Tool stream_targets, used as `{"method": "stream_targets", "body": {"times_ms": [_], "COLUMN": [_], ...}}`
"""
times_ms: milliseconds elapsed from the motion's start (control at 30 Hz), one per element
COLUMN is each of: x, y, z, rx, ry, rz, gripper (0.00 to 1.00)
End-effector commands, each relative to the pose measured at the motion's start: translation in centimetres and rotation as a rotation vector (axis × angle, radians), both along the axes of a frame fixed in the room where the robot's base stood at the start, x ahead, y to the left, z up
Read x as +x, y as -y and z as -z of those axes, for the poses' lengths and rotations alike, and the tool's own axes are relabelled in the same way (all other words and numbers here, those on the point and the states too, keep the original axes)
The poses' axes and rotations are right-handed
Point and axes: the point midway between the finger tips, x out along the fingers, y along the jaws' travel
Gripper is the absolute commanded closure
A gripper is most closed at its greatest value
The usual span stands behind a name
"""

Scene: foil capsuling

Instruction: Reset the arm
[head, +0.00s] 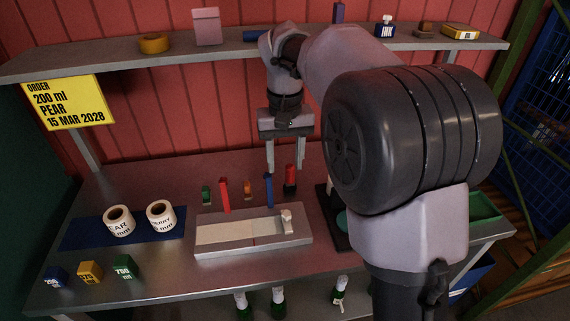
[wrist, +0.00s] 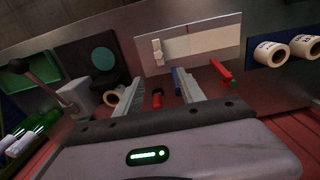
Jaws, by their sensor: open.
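My gripper (head: 285,168) is open and empty, pointing down over the back part of the bench. Its two fingers also show in the wrist view (wrist: 160,78), spread apart with nothing clamped between them. In the head view, a red piece with a dark base (head: 290,178) stands near the right fingertip, and a blue upright piece (head: 268,190) shows below the left one. In the wrist view, the red piece (wrist: 157,98) appears in the gap between the fingers. Whether a finger touches either piece cannot be told.
A grey tray with a light strip (head: 225,233) lies in front. A red stick (head: 224,194), label rolls (head: 118,222) on a blue mat (head: 80,236) and coloured cubes (head: 90,271) are at left. A shelf (head: 110,63) with small items runs behind. A green bin (head: 484,206) is at right.

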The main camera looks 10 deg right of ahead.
Motion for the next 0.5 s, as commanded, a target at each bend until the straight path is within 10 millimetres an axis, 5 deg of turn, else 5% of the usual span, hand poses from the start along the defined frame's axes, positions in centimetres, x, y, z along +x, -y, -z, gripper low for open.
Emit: {"method": "stream_targets", "body": {"times_ms": [333, 433, 500], "x": [-0.4, -3.7, -8.1], "y": [0.0, 0.3, 0.6], "z": [-0.2, -2.2, -3.6], "rx": [0.004, 0.033, 0.072], "ry": [0.008, 0.071, 0.147], "rz": [0.005, 0.041, 0.092], "gripper": [0.53, 0.53, 0.53]}}
